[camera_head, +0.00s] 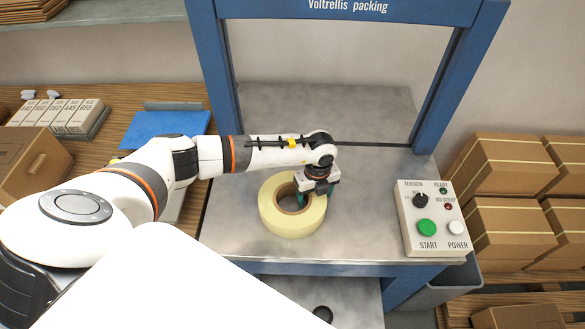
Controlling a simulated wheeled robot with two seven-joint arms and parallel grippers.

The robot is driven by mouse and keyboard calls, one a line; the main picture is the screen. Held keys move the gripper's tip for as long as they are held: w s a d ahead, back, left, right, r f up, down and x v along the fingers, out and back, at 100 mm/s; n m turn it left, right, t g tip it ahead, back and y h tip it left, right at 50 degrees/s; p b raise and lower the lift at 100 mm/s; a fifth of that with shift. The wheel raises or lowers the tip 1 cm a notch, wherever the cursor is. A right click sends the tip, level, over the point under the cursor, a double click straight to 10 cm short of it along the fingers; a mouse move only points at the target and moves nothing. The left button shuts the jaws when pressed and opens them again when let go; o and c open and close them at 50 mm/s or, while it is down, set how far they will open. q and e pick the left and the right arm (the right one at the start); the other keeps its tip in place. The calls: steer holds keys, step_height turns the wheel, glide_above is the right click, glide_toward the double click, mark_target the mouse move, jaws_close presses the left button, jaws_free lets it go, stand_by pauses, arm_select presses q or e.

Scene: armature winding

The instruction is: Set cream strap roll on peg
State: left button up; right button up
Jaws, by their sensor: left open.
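The cream strap roll (268,220) lies flat on the grey metal worktop (365,215), its brown core facing up. My left gripper (315,192) points down at the roll's right-hand side, its fingers open. One finger is near the core hole and the other is near the outer right edge. I cannot tell whether either finger touches the roll. A dark round piece (322,314) shows low down below the worktop; I cannot tell whether it is the peg. My right gripper is out of view.
A blue frame (222,75) marked "Voltrellis packing" stands over the worktop. A control box (432,220) with buttons sits at the right. Cardboard boxes (502,165) are stacked beyond it. A blue board (165,128) and small cartons (78,115) lie at the left.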

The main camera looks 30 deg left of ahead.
arm_select(q)
jaws_close()
steer(key=shift+w+r, duration=0.15)
steer(key=shift+r, duration=0.15)
step_height(320, 180, up, 9)
steer(key=shift+r+b, duration=0.2)
steer(key=shift+b, duration=0.85)
steer(key=m, duration=0.1)
steer(key=r+m, duration=0.1)
steer(key=m, duration=0.1)
steer(key=s+m, duration=0.1)
steer(key=shift+s+d+r+m, duration=0.1)
steer(key=shift+d+r+m, duration=0.05)
steer(key=shift+d+m, duration=0.25)
steer(key=s+d+r+n, duration=0.1)
steer(key=s+r+n, duration=0.3)
steer(key=n, duration=1.1)
steer(key=s+d+r+n, duration=0.2)
steer(key=s+r+n, duration=0.2)
steer(key=n, duration=1.1)
steer(key=s, duration=0.3)
steer(key=shift+s, duration=0.2)
